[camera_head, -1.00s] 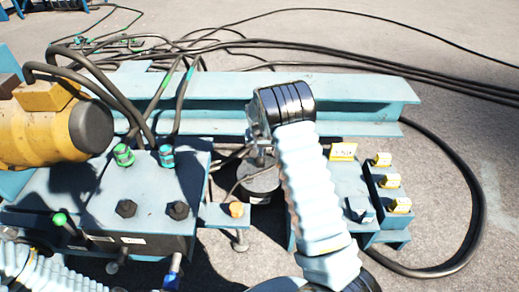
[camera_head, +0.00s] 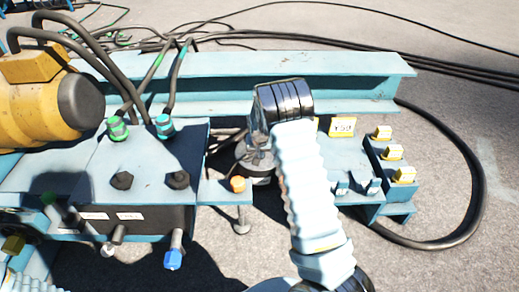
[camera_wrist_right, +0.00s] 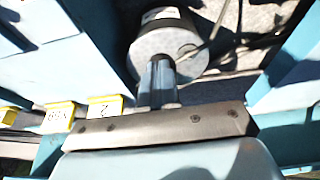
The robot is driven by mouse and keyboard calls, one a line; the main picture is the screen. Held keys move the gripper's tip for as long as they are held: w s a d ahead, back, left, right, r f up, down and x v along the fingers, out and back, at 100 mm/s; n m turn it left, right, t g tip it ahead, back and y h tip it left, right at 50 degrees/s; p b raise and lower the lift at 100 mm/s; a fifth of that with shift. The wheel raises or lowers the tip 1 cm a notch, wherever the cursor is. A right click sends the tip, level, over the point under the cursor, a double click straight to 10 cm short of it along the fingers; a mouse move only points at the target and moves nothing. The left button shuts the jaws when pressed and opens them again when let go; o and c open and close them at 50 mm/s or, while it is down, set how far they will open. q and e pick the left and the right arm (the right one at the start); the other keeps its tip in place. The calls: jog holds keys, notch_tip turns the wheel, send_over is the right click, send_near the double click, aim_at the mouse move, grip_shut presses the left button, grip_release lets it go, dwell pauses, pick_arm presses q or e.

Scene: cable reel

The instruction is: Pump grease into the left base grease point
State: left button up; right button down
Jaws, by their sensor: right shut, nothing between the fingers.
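My right gripper (camera_head: 259,155) points down beside the blue frame, below the black wrist. In the right wrist view its fingers (camera_wrist_right: 160,82) are together, with nothing between them. A grey round cylinder (camera_wrist_right: 165,45) lies just beyond the fingertips; I cannot tell whether they touch. In the head view it is partly hidden by the gripper. An orange cap (camera_head: 237,184) sits on a small blue bracket to the left of the gripper. I cannot tell for sure which fitting is the left base grease point. The left gripper is not visible; only a bit of white sleeve shows bottom left.
A blue beam (camera_head: 220,80) runs behind. A yellow motor (camera_head: 35,105) and a blue box (camera_head: 150,170) with hose fittings stand left. Yellow blocks (camera_head: 393,152) and a yellow tag (camera_head: 341,127) are right of my arm. A black cable (camera_head: 478,190) loops at right.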

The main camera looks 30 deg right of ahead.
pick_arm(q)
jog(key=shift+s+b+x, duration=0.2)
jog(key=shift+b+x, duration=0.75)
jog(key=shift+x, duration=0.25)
pick_arm(e)
jog(key=shift+s+f, duration=0.1)
jog(key=shift+f, duration=1.65)
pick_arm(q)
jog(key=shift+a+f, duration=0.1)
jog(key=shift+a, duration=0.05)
pick_arm(e)
jog(key=shift+f, duration=0.2)
jog(key=shift+r, duration=0.1)
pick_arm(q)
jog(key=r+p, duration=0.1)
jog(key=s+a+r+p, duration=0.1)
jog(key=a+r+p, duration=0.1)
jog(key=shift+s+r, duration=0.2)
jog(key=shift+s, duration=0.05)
pick_arm(e)
jog(key=s+a+r, duration=0.5)
jog(key=s+r, duration=0.3)
jog(key=r, duration=0.2)
jog(key=shift+a+r, duration=0.2)
jog(key=shift+a, duration=0.05)
